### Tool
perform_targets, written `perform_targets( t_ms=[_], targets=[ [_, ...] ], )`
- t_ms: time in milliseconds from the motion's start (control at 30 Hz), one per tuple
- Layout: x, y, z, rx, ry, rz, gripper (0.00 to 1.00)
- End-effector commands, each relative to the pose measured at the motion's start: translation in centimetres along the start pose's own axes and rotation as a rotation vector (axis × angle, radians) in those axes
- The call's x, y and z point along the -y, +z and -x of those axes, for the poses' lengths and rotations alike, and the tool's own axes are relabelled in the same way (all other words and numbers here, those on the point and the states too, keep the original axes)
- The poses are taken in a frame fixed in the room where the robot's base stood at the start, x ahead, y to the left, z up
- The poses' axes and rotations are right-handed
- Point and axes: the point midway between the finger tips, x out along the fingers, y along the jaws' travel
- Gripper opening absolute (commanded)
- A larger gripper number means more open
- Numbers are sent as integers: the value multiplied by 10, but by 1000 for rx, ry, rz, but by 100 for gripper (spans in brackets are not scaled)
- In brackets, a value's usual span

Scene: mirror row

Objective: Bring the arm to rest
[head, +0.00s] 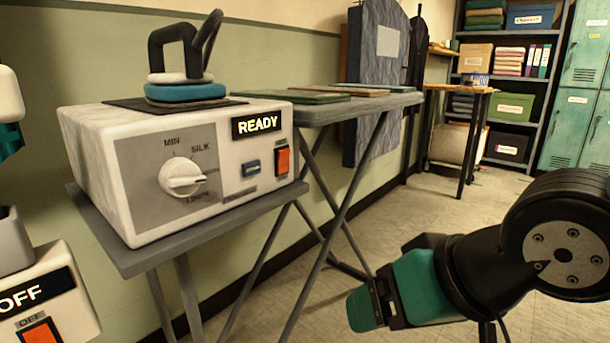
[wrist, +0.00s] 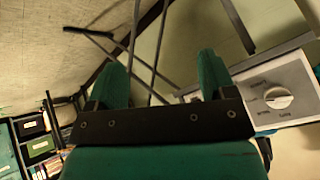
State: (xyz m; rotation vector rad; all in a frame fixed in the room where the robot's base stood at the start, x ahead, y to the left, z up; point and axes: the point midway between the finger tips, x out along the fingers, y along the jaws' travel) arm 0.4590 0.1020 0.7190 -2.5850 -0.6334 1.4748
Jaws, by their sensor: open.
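My gripper (head: 368,306) is at the lower right of the head view, at the end of my arm, pointing left. Its green fingers stand apart and empty in the wrist view (wrist: 162,76). It is in the air, to the right of the white ironing unit (head: 185,165) and clear of it. The unit sits on a grey stand with its READY sign lit, a dial and an orange switch on its front. It also shows at the right of the wrist view (wrist: 277,97). My gripper touches nothing that I can see.
An iron (head: 185,60) rests on the unit. A folding table (head: 345,108) with flat boards stands behind, its thin crossed legs left of my gripper. A second unit (head: 40,300) reads OFF at the lower left. Shelves (head: 505,85) and lockers (head: 580,100) stand far back. Open floor (head: 440,215) lies between.

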Motion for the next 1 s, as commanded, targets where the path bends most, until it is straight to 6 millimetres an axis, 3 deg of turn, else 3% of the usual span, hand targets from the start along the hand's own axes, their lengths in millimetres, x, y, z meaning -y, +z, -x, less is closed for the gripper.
perform_targets(
  t_ms=[100,400,767,1000],
  targets=[
    [-18,18,12,162,2,70,76],
    [-35,55,48,448,-120,274,76],
    [-9,12,117,456,-129,290,76],
    [16,-34,186,455,-128,289,76]
  ],
)
